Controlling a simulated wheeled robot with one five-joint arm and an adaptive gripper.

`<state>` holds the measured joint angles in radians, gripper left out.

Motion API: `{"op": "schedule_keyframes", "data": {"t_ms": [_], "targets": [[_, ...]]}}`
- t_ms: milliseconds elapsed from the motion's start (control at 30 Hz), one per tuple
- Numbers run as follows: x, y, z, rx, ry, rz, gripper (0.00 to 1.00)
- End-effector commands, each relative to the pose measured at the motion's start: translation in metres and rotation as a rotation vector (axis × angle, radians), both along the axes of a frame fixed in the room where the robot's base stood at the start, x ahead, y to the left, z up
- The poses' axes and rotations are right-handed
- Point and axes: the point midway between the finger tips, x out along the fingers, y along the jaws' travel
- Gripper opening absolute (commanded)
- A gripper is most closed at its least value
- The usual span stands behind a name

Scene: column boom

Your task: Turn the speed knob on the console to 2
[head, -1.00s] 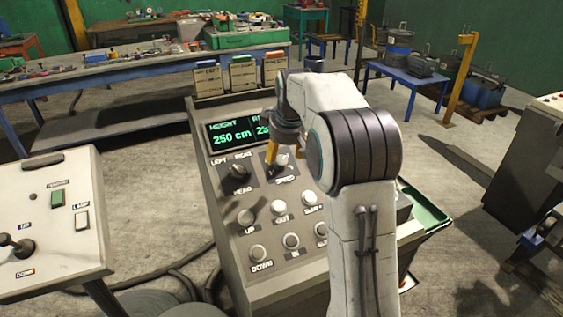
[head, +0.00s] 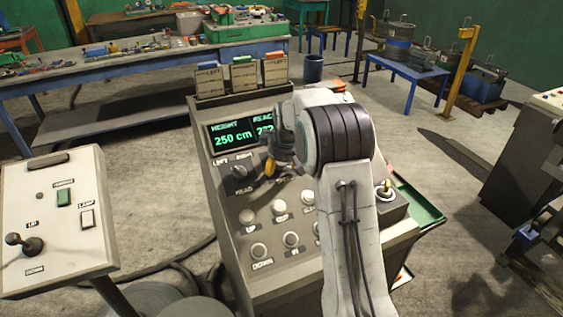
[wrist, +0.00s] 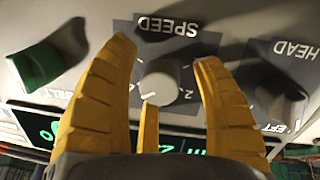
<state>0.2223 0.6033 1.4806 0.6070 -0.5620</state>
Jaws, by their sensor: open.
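The speed knob (wrist: 162,80) is a small round grey knob on a dark plate, under the upside-down word SPEED in the wrist view. A figure 2 shows beside it at the right; I cannot tell where its pointer stands. My gripper (wrist: 160,62) is open, its yellow fingers on both sides of the knob and a shorter third finger below it; contact cannot be told. In the head view my gripper (head: 270,168) hangs over the console (head: 228,225), and gripper and arm hide the knob. The console's display (head: 233,135) reads 250 cm under HEIGHT.
The black HEAD knob (head: 239,172) is left of my gripper, and it shows at the right in the wrist view (wrist: 280,100). A green knob (wrist: 45,66) is at the wrist view's left. Several round buttons (head: 247,217) lie nearer. A joystick box (head: 383,205) stands to the right.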

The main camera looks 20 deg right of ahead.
Motion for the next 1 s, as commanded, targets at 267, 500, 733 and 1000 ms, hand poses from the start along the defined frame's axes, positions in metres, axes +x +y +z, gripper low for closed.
{"op": "schedule_keyframes", "data": {"t_ms": [267, 500, 733, 1000], "targets": [[0.0, -0.0001, 0.0001, 0.0, 0.0, 0.0, 0.53], [-0.0001, 0.0, 0.0002, 0.0, 0.0, 0.0, 0.31], [-0.0011, 0.0001, -0.0011, 0.001, 0.004, 0.0, 0.11], [-0.0023, 0.0003, -0.0032, 0.0, 0.01, 0.002, 0.01]]}}
